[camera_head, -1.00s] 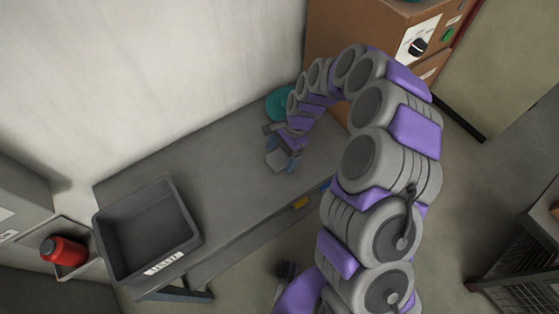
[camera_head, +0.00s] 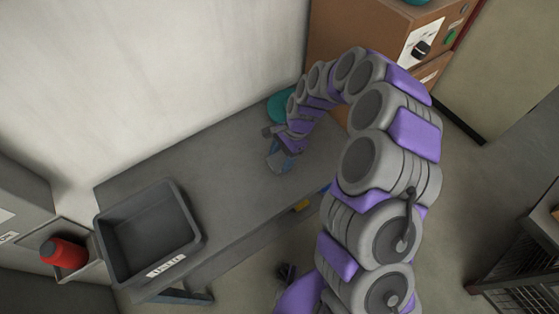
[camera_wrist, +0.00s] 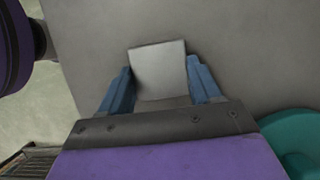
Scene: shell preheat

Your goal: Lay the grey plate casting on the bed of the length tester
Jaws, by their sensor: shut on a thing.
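The grey plate casting (camera_wrist: 158,68) is a light, flat, square piece between the two blue fingers of my gripper (camera_wrist: 160,82) in the wrist view. My gripper is shut on it. In the head view my gripper (camera_head: 281,160) is over the far right part of the grey bench, and the plate is small and mostly hidden there. I cannot tell whether the plate touches the bench top. I cannot make out the length tester for sure in either view.
The grey bench (camera_head: 225,180) is bare in the middle. A dark grey bin (camera_head: 190,240) with a label sits at its left end. A teal round thing (camera_head: 280,104) lies behind my gripper. A red object (camera_head: 65,252) sits in a holder at left. A brown cabinet (camera_head: 375,28) stands at back right.

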